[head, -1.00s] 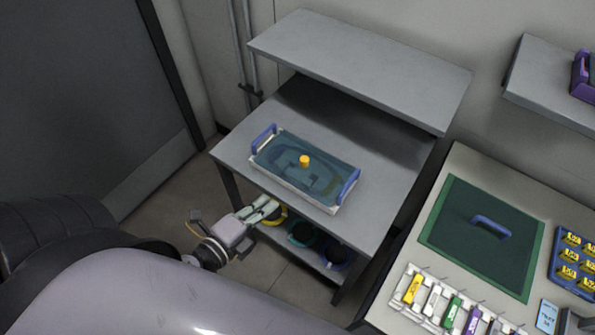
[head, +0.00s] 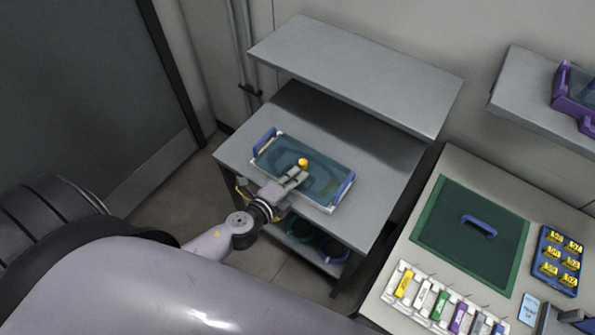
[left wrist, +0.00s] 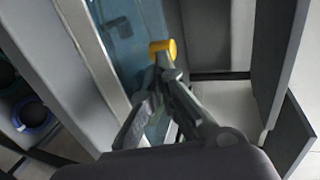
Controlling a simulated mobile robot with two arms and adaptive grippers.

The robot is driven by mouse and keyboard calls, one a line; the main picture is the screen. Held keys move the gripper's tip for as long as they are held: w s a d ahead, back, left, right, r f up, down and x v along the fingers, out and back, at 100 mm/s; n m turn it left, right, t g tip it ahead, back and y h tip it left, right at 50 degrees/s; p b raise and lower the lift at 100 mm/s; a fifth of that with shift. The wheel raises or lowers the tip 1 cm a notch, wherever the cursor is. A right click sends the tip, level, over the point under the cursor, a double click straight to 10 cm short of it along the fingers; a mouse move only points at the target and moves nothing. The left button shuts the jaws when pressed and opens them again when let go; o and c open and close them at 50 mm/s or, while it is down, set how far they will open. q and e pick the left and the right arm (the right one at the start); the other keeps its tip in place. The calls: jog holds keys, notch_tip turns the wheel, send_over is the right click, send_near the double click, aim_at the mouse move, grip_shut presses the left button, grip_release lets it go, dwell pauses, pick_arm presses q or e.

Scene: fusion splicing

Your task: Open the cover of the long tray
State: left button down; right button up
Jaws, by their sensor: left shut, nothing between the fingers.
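The long tray (head: 266,172) lies on the grey table, with a blue handle at each end. Its see-through bluish cover (head: 325,180) lies over it and has a yellow-orange knob (head: 303,163) in the middle. My left gripper (head: 301,176) is over the cover, its fingertips close to the knob. In the left wrist view the knob (left wrist: 162,48) is just beyond the fingertips (left wrist: 160,68); I cannot tell whether they touch it. The left fingers are shut with nothing between them. My right gripper is not in view.
A raised grey shelf (head: 355,75) stands over the back of the table (head: 375,190). Round items sit on the lower shelf below. At right, another bench holds a green mat (head: 450,247) with a blue handle, a blue rack of yellow pieces (head: 558,260) and a row of coloured items.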

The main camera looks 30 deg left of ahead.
aim_at(316, 157)
pick_arm(q)
jog(key=shift+w, duration=0.3)
jog(key=shift+w, duration=0.1)
jog(key=w, duration=0.3)
jog(key=w+d, duration=0.1)
jog(key=w, duration=0.2)
jog(key=w+p, duration=0.1)
jog(key=w, duration=0.2)
jog(key=shift+d, duration=0.2)
